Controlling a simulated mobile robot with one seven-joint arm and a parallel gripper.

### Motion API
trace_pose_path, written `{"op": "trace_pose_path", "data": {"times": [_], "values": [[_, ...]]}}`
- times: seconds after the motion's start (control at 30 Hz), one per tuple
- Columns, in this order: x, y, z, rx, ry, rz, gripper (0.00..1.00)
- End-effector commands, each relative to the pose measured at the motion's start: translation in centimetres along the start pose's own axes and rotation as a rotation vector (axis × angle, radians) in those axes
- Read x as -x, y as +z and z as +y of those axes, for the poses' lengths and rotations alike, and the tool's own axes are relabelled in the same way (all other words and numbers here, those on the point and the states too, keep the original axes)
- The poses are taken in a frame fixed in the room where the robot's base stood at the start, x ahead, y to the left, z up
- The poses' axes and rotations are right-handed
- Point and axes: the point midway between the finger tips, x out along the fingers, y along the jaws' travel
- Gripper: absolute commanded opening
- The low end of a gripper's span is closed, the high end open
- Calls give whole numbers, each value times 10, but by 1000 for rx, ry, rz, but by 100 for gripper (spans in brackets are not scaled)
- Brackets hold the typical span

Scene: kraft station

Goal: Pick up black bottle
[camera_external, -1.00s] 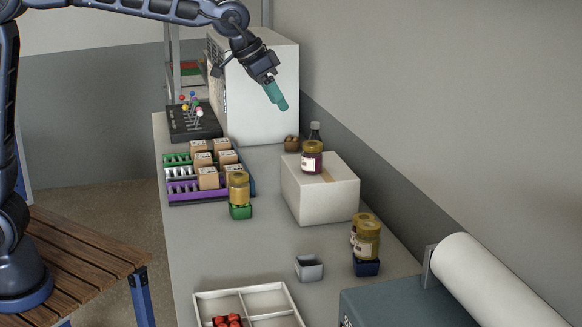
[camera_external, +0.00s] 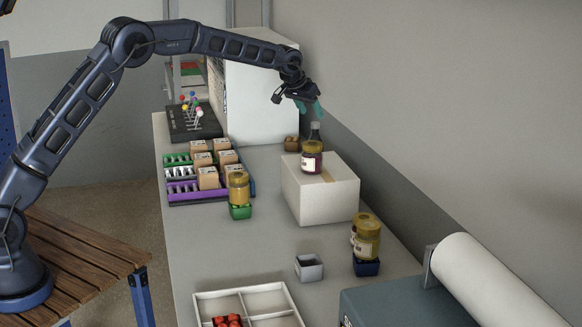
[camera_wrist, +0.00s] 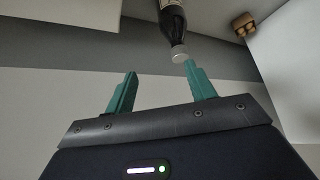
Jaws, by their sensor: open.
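The black bottle (camera_external: 315,134) has a grey cap and stands upright behind a gold-lidded jar, which hides its lower part in the external view. In the wrist view the dark bottle (camera_wrist: 172,20) shows at the top, cap toward my gripper, with part of a pale label; its far end is cut off by the frame edge. My gripper (camera_external: 308,108) is just above the bottle's cap in the external view. In the wrist view its two teal fingers (camera_wrist: 160,85) are spread and empty. The cap lies beyond the fingertips, nearer the right finger.
The jar (camera_external: 312,160) stands on a white box (camera_external: 320,195). A small brown carton (camera_external: 291,143) is left of the bottle. A large white cabinet (camera_external: 262,100) stands behind it, and the wall (camera_external: 420,130) is close on the right.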

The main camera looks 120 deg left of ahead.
Motion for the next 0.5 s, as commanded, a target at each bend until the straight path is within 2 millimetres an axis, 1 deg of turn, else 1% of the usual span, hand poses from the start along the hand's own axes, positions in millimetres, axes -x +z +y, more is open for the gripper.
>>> {"op": "trace_pose_path", "data": {"times": [0.03, 0.1, 0.17, 0.37, 0.5], "values": [[-11, -4, -12, 12, -9, 2, 55], [-19, -6, -22, 21, -15, 5, 55], [-24, -8, -27, 26, -19, 6, 55], [-38, -8, -30, 28, -21, 6, 55], [-57, -8, -30, 28, -21, 5, 55]]}}
